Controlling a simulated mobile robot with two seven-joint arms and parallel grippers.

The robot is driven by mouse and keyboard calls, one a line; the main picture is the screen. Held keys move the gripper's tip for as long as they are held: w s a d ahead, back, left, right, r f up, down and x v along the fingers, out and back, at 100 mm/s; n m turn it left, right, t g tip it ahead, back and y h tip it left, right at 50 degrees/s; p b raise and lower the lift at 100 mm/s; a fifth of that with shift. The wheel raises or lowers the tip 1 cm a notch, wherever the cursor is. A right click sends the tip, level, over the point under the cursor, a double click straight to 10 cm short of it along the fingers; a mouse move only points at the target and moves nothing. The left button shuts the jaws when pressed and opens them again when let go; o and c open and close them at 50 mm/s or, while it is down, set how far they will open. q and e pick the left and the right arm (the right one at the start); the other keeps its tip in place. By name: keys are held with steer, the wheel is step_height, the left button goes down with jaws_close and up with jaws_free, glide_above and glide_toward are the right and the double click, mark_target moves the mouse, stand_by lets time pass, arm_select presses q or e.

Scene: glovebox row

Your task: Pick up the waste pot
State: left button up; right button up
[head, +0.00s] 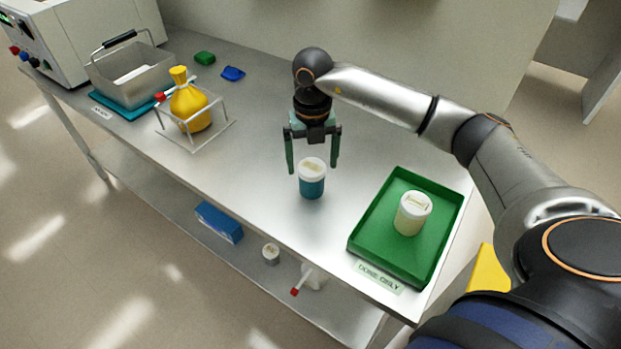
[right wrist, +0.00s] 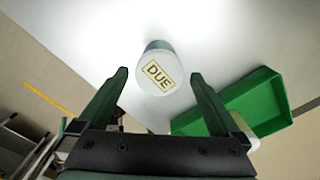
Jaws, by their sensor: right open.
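A teal pot with a white lid (head: 312,183) stands upright on the steel bench. In the right wrist view its lid (right wrist: 158,76) bears a label reading "DUE". Neither pot shows the word waste. My right gripper (head: 313,168) points down over the teal pot, open and empty. In the right wrist view the lid lies between and just past the fingertips (right wrist: 159,73), with gaps at both sides. My left gripper is out of view.
Green (head: 205,58) and blue (head: 233,73) small items lie at the back. The bench around the teal pot is clear; its front edge is close.

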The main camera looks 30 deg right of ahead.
steer(key=shift+a+f, duration=0.1)
steer(key=shift+f, duration=2.95)
steer(key=c, duration=1.4)
steer(key=shift+r, duration=0.1)
